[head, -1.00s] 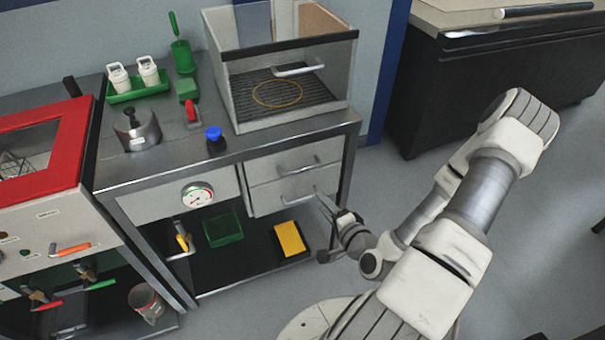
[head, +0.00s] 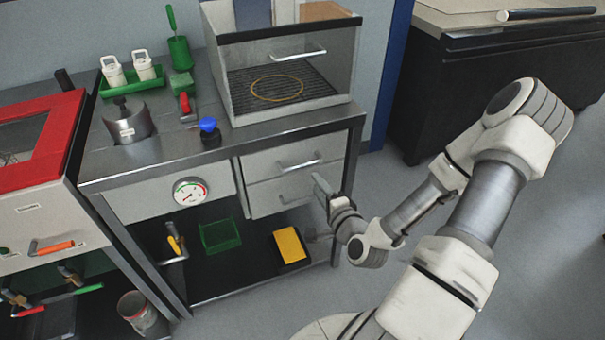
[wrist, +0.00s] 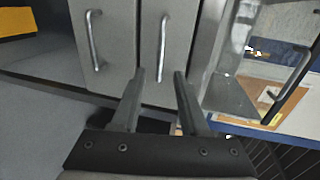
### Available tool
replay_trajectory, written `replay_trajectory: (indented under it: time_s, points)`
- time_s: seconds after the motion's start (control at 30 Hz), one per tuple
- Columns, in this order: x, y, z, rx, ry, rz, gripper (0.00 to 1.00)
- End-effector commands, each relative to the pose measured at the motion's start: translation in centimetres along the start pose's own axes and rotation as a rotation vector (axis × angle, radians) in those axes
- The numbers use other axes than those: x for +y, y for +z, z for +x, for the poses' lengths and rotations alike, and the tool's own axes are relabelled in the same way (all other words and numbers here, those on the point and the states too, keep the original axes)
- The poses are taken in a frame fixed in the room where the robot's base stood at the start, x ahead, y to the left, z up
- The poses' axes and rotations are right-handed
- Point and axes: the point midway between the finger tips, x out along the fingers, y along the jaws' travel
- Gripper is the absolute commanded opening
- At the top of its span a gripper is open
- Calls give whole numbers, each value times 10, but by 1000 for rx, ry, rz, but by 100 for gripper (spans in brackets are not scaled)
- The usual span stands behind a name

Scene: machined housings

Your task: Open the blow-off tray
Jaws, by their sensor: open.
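Two grey drawers sit one above the other at the bench's right front, both shut. No label tells which part is the blow-off tray. The upper drawer (head: 265,168) has a bar handle (head: 299,163); the lower drawer (head: 262,198) has a similar one. In the wrist view, turned sideways, the upper drawer's handle (wrist: 163,47) lies ahead of the gap between my fingers, and the lower handle (wrist: 93,40) is further left. My gripper (wrist: 160,78) is open and empty, apart from the handle. In the head view my gripper (head: 320,186) is at the drawers' right side.
A clear-fronted box (head: 290,75) with a bar handle and slatted floor stands on the bench above the drawers. A gauge (head: 190,191) is left of them. A yellow block (head: 289,245) and green bin (head: 220,236) are on the lower shelf. Floor at right is clear.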

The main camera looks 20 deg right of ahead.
Motion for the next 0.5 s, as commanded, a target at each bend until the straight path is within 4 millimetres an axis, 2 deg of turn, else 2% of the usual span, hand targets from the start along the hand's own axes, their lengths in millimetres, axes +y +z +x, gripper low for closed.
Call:
replay_trajectory:
  time_s: [0.03,0.3,0.5]
  points:
    - [4,0,15,-2,-5,-6,44]
    - [0,0,72,-1,-3,-2,44]
    - [0,0,102,0,-1,-1,44]
